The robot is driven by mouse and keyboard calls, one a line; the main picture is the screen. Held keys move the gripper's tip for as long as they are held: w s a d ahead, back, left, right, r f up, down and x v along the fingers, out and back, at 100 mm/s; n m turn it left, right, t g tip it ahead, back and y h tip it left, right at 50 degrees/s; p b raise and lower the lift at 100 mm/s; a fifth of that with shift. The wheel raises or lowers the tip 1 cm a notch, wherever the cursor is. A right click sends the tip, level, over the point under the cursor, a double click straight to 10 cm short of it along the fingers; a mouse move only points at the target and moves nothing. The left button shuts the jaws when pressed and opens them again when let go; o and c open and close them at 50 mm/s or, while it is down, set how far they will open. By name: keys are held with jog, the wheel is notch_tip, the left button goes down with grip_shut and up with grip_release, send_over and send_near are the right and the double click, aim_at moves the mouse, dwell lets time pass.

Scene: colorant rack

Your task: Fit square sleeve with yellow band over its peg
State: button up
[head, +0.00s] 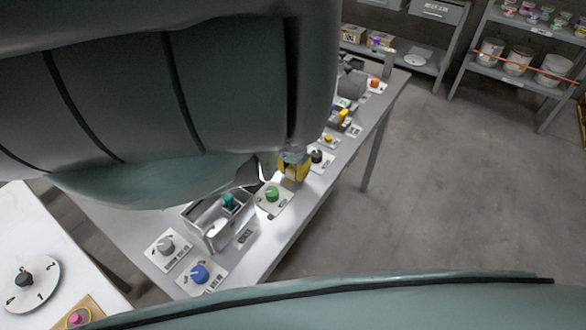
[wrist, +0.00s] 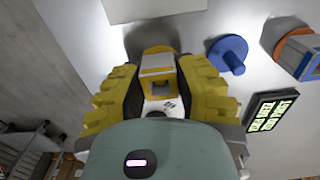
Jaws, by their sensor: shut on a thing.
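In the wrist view, my gripper (wrist: 160,92) is shut on a pale square sleeve with a yellow band (wrist: 158,62). The sleeve sits between the yellow finger pads, its square opening facing the camera. A rounded yellow edge (wrist: 157,49) shows just beyond the sleeve. I cannot tell whether it is part of the sleeve or of a base behind it. No peg for the sleeve is clearly visible. In the head view, my gripper (head: 293,167) is over the grey bench (head: 318,190), partly hidden by my arm. The sleeve cannot be made out there.
In the wrist view, a blue disc with a round stub (wrist: 229,50), an orange-and-blue square part (wrist: 298,50) and a green-text display (wrist: 272,109) lie to the right. In the head view, a green knob (head: 272,193) and an open metal box (head: 213,228) are near my gripper.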

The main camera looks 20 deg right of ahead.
jog(key=shift+f, duration=0.1)
jog(key=o, duration=0.9)
jog(key=shift+r, duration=6)
